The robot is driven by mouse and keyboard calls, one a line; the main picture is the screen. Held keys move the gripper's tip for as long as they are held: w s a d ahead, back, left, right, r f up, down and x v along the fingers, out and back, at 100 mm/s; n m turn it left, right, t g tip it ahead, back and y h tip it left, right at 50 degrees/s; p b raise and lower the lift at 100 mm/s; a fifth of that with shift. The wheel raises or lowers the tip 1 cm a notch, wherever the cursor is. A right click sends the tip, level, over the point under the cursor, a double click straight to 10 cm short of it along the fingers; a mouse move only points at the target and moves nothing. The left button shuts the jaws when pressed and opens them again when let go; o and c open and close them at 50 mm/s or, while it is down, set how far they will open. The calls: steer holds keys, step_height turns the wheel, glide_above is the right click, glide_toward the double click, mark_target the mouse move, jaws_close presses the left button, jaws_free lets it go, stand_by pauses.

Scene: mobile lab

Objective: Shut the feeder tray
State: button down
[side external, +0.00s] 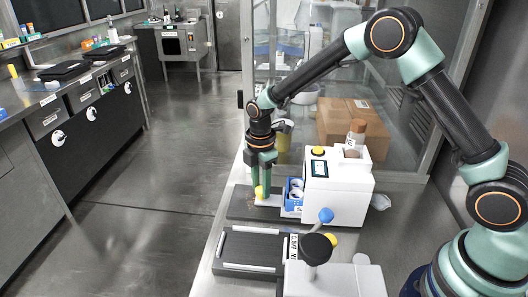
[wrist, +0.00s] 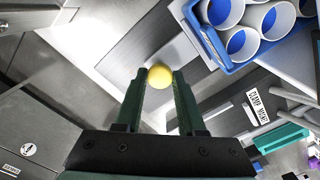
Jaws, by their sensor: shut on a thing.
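The feeder tray (side external: 270,200) is a low pale plate that sticks out to the left of a white bench machine (side external: 335,200) with a small screen. A blue rack of white cups (side external: 293,193) is at the tray beside the machine; it also shows at the upper right in the wrist view (wrist: 216,48). A round yellow knob (side external: 259,191) is at the tray's outer left end. My gripper (side external: 265,178) points down and is shut on the knob, which shows between the fingertips in the wrist view (wrist: 160,76). The knob's stem is hidden.
In front stands a dark flat plate with pale bars (side external: 250,247) and a white device with a blue-knobbed lever (side external: 325,215). A cardboard box (side external: 355,128) is behind the machine. The bench's left edge is close to my gripper, with open floor beyond.

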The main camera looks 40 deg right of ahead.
mark_target(279, 200)
steer(key=shift+r, duration=0.1)
stand_by(0.6)
steer(key=shift+s+d, duration=1.65)
steer(key=c, duration=0.5)
jaws_free()
step_height(279, 200, up, 12)
